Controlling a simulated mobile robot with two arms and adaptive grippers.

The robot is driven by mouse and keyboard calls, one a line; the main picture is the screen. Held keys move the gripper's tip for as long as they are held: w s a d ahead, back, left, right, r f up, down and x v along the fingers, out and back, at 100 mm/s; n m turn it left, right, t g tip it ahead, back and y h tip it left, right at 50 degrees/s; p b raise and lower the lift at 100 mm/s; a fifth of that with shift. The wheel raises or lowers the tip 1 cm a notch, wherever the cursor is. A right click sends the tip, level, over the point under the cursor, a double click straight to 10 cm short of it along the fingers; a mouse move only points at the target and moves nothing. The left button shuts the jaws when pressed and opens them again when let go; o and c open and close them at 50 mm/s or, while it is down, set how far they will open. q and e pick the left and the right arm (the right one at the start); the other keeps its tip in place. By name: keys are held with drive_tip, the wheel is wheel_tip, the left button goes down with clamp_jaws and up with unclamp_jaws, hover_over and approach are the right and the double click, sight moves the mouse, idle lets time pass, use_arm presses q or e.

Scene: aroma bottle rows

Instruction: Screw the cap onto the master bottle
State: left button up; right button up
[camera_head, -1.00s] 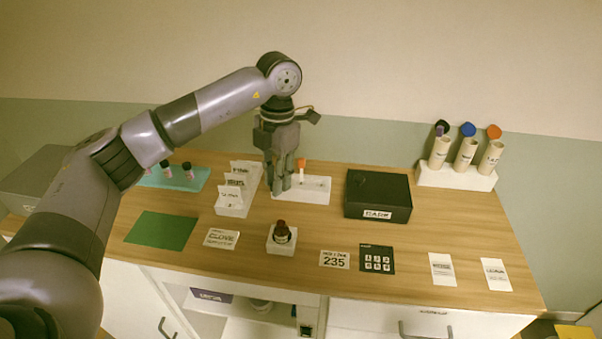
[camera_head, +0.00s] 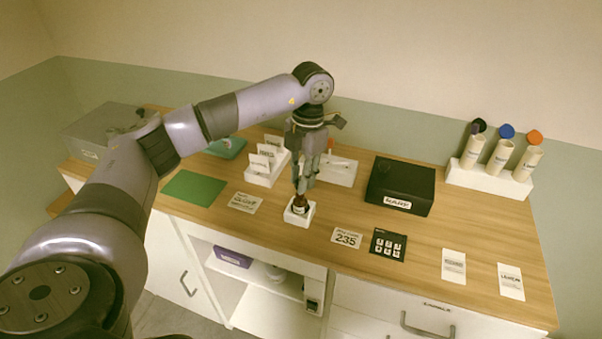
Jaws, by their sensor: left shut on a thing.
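The master bottle (camera_head: 299,207), small and dark brown, stands upright in a white square holder (camera_head: 299,218) near the front middle of the table. My left gripper (camera_head: 302,188) points straight down over the bottle, its fingers shut at the bottle's top. The cap is hidden between the fingers, so how it sits on the neck cannot be made out. My right gripper is not in view.
A black box (camera_head: 401,186) stands right of the gripper. A white tray (camera_head: 340,173) and a white card rack (camera_head: 262,177) stand behind it. Flat cards, a green mat (camera_head: 195,187) and a white tube stand (camera_head: 490,179) are on the table (camera_head: 400,226).

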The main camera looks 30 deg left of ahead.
use_arm(q)
drive_tip(key=shift+f, duration=0.3)
drive_tip(key=shift+a, duration=0.1)
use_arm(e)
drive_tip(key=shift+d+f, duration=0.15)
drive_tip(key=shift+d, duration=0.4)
use_arm(q)
drive_tip(key=shift+f, duration=0.25)
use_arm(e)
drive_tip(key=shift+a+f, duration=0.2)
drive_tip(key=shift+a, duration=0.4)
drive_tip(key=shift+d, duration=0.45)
use_arm(q)
drive_tip(key=shift+f+b, duration=0.6)
drive_tip(key=shift+b, duration=0.1)
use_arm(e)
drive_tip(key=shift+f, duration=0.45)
use_arm(q)
drive_tip(key=shift+f, duration=0.1)
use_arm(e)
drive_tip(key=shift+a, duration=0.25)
use_arm(q)
drive_tip(key=shift+f+b, duration=0.45)
drive_tip(key=shift+f, duration=0.1)
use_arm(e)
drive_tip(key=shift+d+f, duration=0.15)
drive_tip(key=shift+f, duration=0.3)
